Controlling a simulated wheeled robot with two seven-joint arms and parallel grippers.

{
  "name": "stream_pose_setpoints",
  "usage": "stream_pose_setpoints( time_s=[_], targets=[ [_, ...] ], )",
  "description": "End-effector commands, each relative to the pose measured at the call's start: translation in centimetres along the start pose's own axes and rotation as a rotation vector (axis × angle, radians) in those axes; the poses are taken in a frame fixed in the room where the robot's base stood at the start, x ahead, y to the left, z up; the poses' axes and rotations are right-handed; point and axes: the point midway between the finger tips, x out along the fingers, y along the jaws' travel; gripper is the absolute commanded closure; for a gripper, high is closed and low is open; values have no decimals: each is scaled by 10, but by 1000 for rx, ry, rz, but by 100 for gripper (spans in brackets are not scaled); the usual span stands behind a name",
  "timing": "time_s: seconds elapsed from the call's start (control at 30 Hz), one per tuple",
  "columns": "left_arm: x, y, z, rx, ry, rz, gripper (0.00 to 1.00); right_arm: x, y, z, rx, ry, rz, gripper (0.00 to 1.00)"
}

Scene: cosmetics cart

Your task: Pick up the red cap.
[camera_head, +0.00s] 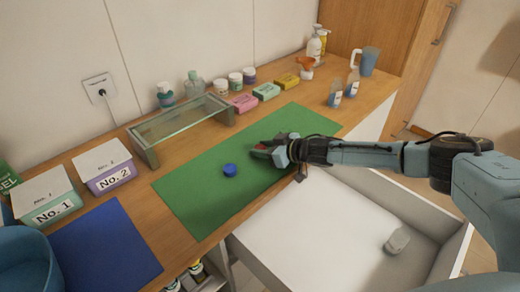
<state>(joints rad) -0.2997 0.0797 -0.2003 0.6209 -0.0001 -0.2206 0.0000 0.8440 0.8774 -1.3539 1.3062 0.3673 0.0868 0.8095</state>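A small patch of red, which looks like the red cap (262,146), shows between the fingers of my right gripper (263,148). Most of it is hidden by the fingers. My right gripper is low over the green mat (205,200), with its arm coming in from the right. The fingers are around the red patch, but I cannot tell whether they are closed on it. A blue cap (230,170) lies on the mat to the left of the gripper, apart from it. My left gripper is not in view.
A glass-topped stand (180,118) and several small boxes and jars line the back. Boxes No. 1 (46,196) and No. 2 (104,167) and a blue mat (105,250) are at left. Bottles and a pitcher (369,61) stand at right. An open white drawer (330,235) is below.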

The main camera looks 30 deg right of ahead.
Motion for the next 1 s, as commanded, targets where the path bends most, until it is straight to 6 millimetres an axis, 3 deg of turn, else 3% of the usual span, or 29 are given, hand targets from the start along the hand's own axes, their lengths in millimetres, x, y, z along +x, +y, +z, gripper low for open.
stream_pose_setpoints(
  time_s=[0.03,0.2,0.47,0.8,1.0],
  targets=[
    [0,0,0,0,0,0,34,0,0,0,0,0,0,69],
    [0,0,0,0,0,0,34,0,0,0,0,0,0,88],
    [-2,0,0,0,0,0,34,-2,0,-5,-1,1,0,88],
    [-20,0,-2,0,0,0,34,-26,0,-65,-3,4,0,88],
    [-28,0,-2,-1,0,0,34,-37,0,-89,-2,2,0,88]
  ],
)
